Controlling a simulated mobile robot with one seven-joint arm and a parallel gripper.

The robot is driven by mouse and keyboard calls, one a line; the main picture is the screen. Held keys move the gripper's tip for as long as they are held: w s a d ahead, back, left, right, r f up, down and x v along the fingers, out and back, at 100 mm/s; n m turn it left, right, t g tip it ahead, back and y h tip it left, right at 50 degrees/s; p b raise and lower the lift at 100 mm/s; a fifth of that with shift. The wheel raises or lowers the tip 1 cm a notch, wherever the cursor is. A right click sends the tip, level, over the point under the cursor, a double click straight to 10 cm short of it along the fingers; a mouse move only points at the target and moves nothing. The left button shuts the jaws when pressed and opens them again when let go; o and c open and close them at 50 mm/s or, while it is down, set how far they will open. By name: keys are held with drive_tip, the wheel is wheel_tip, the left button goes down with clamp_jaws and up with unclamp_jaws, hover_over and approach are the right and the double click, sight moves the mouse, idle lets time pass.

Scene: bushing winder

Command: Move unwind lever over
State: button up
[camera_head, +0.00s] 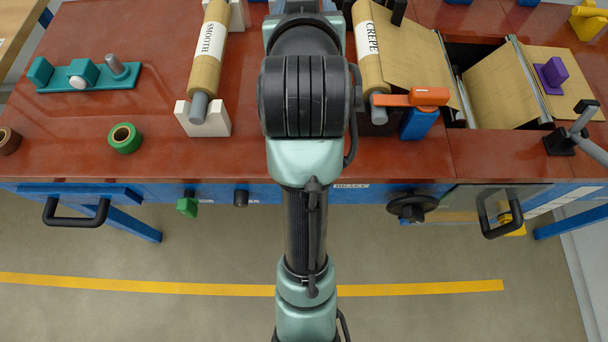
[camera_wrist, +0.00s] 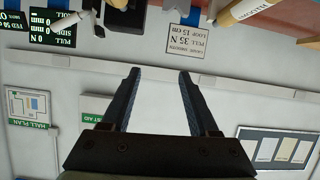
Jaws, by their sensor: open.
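An orange lever (camera_head: 415,97) lies roughly level across the near end of the CREPE roll (camera_head: 370,50), above a blue block (camera_head: 418,122). No label names it as the unwind lever. Another lever, a grey one on a black base (camera_head: 580,130), stands at the right edge of the red bench. My gripper (camera_wrist: 158,75) is open and empty in the wrist view, its two dark fingers apart against a wall. In the head view my gripper is hidden behind my arm, which runs up the middle, left of the orange lever.
The SMOOTH roll (camera_head: 207,60) rests on white supports left of my arm. A teal fixture (camera_head: 85,76) and a green ring (camera_head: 124,138) lie further left on the red bench (camera_head: 60,120). A black handwheel (camera_head: 411,207) and drawer handles stick out in front.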

drive_tip(key=s+f+g+p, duration=0.1)
drive_tip(key=s+f+g, duration=0.3)
drive_tip(key=f, duration=0.3)
drive_tip(key=s+f+n+g+p, duration=0.1)
drive_tip(key=s+f+g, duration=0.4)
drive_tip(key=s+f, duration=0.2)
drive_tip(key=s+f+g+p, duration=0.1)
drive_tip(key=s+f+g, duration=0.3)
drive_tip(key=f, duration=0.5)
drive_tip(key=shift+s+g, duration=0.3)
drive_tip(key=shift+s, duration=0.95)
drive_tip(key=shift+s+f, duration=0.15)
drive_tip(key=shift+f, duration=0.15)
wheel_tip(320, 180, down, 12)
drive_tip(key=shift+f, duration=0.1)
clamp_jaws()
